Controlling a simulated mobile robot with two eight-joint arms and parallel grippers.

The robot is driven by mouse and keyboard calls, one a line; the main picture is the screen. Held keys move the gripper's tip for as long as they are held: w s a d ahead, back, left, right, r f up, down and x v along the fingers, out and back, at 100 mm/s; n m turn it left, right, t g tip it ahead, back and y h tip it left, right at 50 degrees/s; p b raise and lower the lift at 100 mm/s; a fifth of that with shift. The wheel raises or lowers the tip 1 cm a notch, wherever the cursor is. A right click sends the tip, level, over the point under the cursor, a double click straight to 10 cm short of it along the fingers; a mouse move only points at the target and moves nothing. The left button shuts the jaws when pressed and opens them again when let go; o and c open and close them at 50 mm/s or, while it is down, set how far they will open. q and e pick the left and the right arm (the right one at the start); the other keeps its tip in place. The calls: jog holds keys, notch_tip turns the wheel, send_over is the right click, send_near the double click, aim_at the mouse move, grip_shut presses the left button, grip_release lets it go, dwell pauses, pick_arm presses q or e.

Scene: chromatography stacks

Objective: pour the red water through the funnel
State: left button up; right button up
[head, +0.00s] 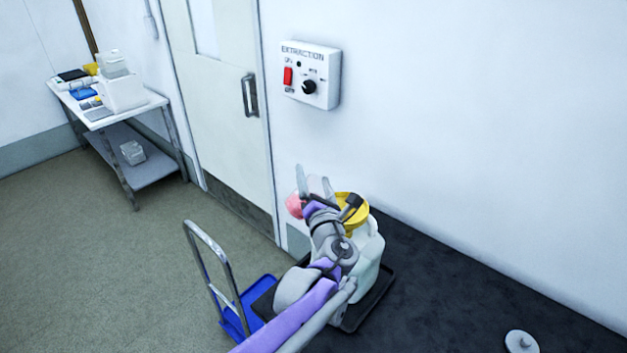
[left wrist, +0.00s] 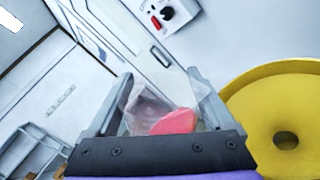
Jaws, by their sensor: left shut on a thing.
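My left gripper (head: 312,186) is shut on a clear vessel (left wrist: 145,108), which shows between the two fingers in the left wrist view. Red water (left wrist: 172,122) lies inside it; it also shows in the head view (head: 294,205), partly behind my gripper. The yellow funnel (head: 357,213) sits on top of a whitish canister (head: 370,255). In the left wrist view the funnel (left wrist: 245,100) is just right of the gripper, with its hole visible. The vessel is beside the funnel, to its left. My arm hides part of the canister and funnel. My right gripper is not in view.
The canister stands in a black tray (head: 378,298) on a dark surface (head: 440,290). A pale round lid-like piece (head: 521,342) lies at lower right. A blue trolley (head: 232,328) stands left of the tray. An extraction switch box (head: 312,75) is on the wall above.

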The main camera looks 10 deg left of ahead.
pick_arm(q)
jog(key=shift+w, duration=0.1)
jog(key=shift+d+f+m, duration=0.1)
jog(key=shift+d+m, duration=0.05)
jog(key=shift+m, duration=0.45)
jog(key=shift+b, duration=0.3)
jog(key=shift+d+m, duration=0.1)
jog(key=shift+m, duration=0.5)
jog(key=shift+d+m+h, duration=0.15)
jog(key=shift+m+h, duration=0.15)
jog(key=shift+m, duration=0.4)
jog(key=shift+r, duration=0.2)
